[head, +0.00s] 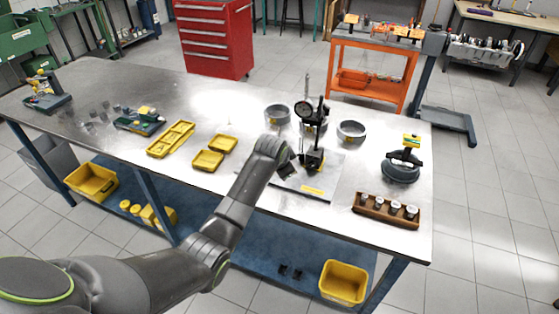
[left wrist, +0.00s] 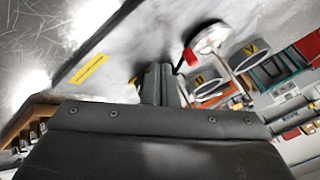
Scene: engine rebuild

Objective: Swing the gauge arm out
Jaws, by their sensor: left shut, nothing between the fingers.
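The dial gauge (head: 306,111) is a dark round dial on a stand, and its thin post (head: 306,88) rises above it. The stand's black foot (head: 313,160) is on a light plate (head: 300,190) with a yellow label. My left gripper (head: 291,163) is just left of the stand. In the left wrist view its fingers (left wrist: 159,84) are together, with nothing seen between them. The dial (left wrist: 207,38) and a red part beside it appear just right of the fingers there. Whether fingers and gauge arm touch is unclear. My right gripper is out of view.
Grey rings (head: 277,113) and (head: 351,131) stand behind and beside the gauge. A brown rack (head: 386,210) of small parts and a dark round part (head: 400,171) are at right. Yellow trays (head: 208,160) lie at left.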

